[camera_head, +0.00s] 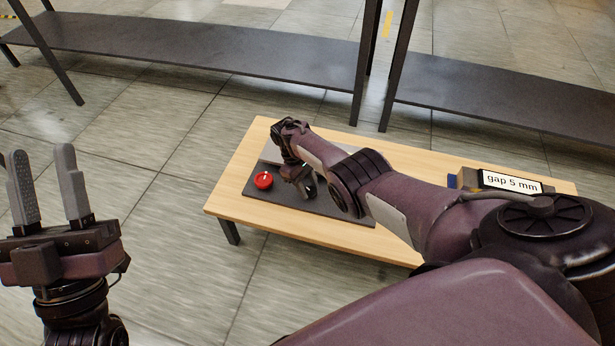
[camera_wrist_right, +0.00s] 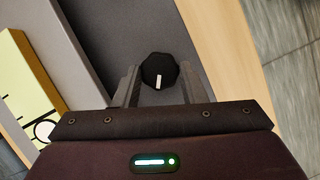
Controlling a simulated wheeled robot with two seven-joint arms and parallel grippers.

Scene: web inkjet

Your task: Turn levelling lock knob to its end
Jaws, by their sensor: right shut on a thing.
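The levelling lock knob (camera_wrist_right: 159,68) is black and faceted, with a short white mark near its lower edge in the right wrist view. My right gripper (camera_wrist_right: 159,79) has one finger on each side of it and is shut on it. In the head view my right gripper (camera_head: 301,186) is low over the dark plate (camera_head: 345,210), and the knob cannot be made out there. My left gripper (camera_head: 41,152) is open and empty, fingers upward, far left of the table.
A red round button (camera_head: 263,180) is on the plate, left of my right gripper. A sign (camera_head: 512,182) reading "gap 5 mm" stands on the wooden table (camera_head: 235,206) at right. A pale yellow panel (camera_wrist_right: 22,85) shows at left in the wrist view. Dark shelves (camera_head: 200,50) stand behind.

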